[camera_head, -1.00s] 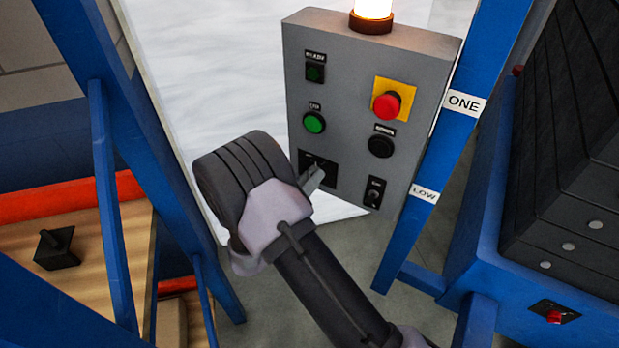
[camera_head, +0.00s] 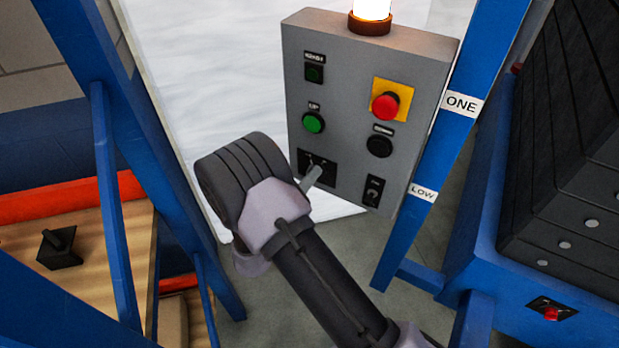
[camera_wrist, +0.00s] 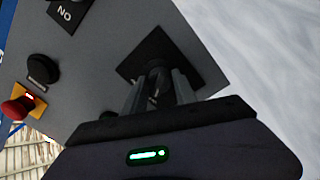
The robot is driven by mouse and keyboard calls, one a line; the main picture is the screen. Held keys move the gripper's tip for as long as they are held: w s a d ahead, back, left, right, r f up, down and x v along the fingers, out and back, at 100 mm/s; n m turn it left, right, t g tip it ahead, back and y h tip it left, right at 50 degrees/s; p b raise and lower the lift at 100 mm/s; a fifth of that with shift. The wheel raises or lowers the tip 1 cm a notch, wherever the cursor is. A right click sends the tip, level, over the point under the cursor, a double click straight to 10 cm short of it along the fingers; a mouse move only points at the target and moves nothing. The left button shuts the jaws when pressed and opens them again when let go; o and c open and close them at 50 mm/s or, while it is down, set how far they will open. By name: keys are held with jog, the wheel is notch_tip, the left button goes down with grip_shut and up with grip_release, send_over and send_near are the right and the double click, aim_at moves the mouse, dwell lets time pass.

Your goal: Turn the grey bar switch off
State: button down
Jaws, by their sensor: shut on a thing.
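The bar switch sits on a black square plate (camera_head: 305,159) at the lower left of the grey control panel (camera_head: 345,90). My gripper (camera_head: 313,174) reaches it from the lower left, with its fingers at the plate. In the wrist view the switch's dark round base and bar (camera_wrist: 157,72) show between my two grey fingers (camera_wrist: 158,88). The fingers are shut on the bar. The bar is mostly hidden by the fingers and in shadow, so its exact angle is hard to tell.
The panel also carries a green button (camera_head: 313,123), a red mushroom button (camera_head: 385,106) on yellow, a black knob (camera_head: 379,146) and a small switch (camera_head: 373,191). A lit lamp (camera_head: 371,12) tops it. Blue posts (camera_head: 425,180) flank the panel.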

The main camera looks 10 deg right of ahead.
jog(key=c, duration=1)
grip_release()
jog(key=p+v, duration=0.3)
jog(key=v, duration=1.4)
jog(key=shift+s+a, duration=0.2)
jog(key=shift+f, duration=0.15)
